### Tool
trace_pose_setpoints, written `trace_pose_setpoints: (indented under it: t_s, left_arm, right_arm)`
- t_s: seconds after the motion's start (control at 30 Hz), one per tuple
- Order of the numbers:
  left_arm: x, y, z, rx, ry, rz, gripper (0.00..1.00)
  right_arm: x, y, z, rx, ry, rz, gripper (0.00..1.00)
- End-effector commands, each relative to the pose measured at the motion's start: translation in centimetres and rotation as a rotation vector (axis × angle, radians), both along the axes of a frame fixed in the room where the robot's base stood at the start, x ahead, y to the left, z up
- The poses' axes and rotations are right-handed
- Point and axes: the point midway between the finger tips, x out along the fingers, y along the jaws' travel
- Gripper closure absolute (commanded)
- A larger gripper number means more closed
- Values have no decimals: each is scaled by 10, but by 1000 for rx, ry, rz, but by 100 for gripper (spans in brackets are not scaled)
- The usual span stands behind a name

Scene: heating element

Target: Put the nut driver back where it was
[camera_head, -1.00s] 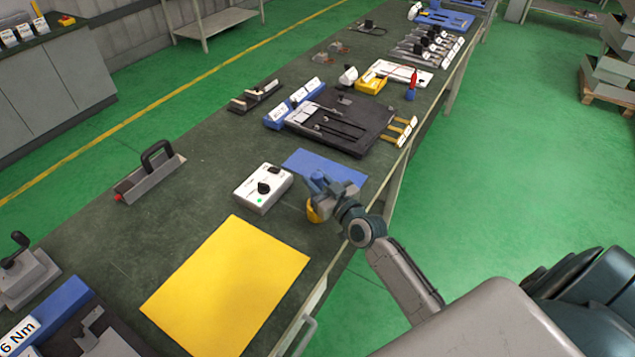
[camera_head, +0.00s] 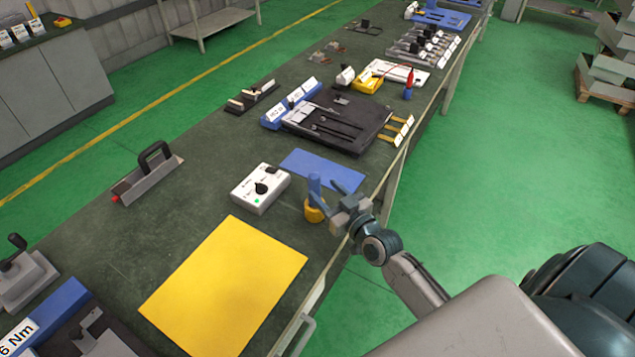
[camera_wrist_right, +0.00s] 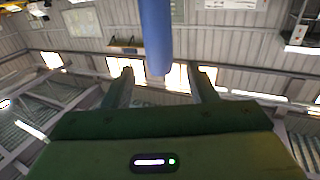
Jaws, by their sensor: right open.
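The nut driver (camera_head: 314,186) has a blue handle and stands roughly upright in a round yellow holder (camera_head: 314,211) near the table's front edge. My right gripper (camera_head: 336,203) is open, just to the right of the handle. In the right wrist view the blue handle (camera_wrist_right: 157,35) comes down from the top, between the two spread fingers, with its end near the level of the fingertips. No finger visibly presses on it there. The driver's lower part is hidden in the holder. My left gripper is not in view.
A white control box (camera_head: 261,188) stands left of the holder, and a blue mat (camera_head: 322,170) lies behind it. A yellow sheet (camera_head: 225,285) covers the table in front. A black fixture (camera_head: 335,120) and several tools stand farther back. Green floor is free at the right.

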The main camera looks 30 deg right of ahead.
Motion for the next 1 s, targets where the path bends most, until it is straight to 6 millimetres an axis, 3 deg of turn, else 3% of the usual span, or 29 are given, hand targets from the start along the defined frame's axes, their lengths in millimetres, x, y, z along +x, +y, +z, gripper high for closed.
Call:
trace_pose_setpoints:
  t_s: [0.2,0.4,1.0]
  left_arm:
    - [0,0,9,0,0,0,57]
    - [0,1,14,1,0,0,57]
    - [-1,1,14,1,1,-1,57]
  right_arm:
    - [-42,-6,1,-1,3,1,48]
    - [-61,-8,1,-1,1,0,48]
    - [-65,-9,0,0,0,0,48]
